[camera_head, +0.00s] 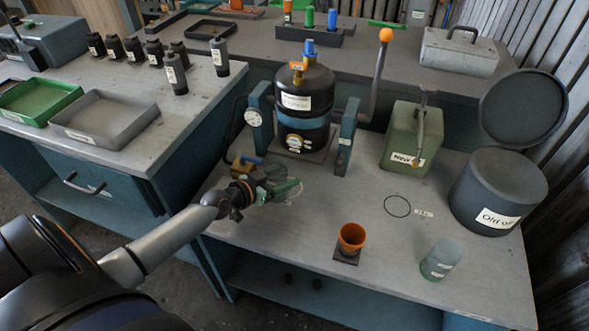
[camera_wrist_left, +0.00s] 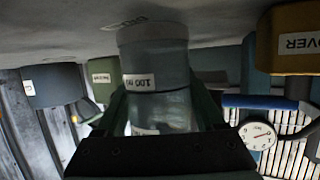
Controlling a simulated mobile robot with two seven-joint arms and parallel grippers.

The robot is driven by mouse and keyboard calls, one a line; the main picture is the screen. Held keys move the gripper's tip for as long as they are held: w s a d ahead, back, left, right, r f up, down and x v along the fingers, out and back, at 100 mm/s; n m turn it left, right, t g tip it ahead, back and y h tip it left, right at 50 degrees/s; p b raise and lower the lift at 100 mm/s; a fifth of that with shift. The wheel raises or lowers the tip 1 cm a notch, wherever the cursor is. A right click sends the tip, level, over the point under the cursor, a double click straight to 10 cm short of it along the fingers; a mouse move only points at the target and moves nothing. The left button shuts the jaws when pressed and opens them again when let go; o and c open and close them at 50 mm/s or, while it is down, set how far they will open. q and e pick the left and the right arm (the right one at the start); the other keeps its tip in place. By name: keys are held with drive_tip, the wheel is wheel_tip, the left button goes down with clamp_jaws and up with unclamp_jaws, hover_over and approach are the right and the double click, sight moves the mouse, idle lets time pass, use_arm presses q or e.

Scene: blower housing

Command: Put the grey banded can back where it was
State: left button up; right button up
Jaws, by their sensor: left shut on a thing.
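My left gripper (camera_head: 275,188) is low over the near-left part of the front bench. In the left wrist view the gripper (camera_wrist_left: 165,130) is shut on a grey can (camera_wrist_left: 155,60) with a white label, and that view is upside down. The can is close to the bench top; I cannot tell whether it touches. In the head view the gripper largely hides it. A second grey can (camera_head: 440,260) with a white label and a green lower band stands at the right front. An empty drawn circle (camera_head: 397,206) with a small label lies on the bench. My right gripper is not in view.
An orange cup (camera_head: 352,237) stands on a dark pad. A black tank (camera_head: 304,105), a green box (camera_head: 408,137) and a dark drum (camera_head: 497,190) stand behind. A yellow-brown block (camera_head: 245,166) is close beside the left gripper. The bench around the circle is clear.

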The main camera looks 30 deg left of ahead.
use_arm(q)
drive_tip(key=w, duration=0.2)
drive_tip(key=w+d, duration=0.1)
drive_tip(key=w, duration=0.1)
drive_tip(key=shift+w, duration=0.15)
drive_tip(key=shift+w+f+b, duration=0.15)
drive_tip(key=shift+f+b, duration=0.15)
drive_tip(key=shift+b, duration=0.15)
drive_tip(key=o, duration=1.1)
drive_tip(key=shift+f, duration=0.2)
drive_tip(key=shift+c, duration=0.2)
drive_tip(key=o, duration=0.4)
drive_tip(key=shift+o, duration=0.2)
drive_tip(key=shift+r, duration=0.1)
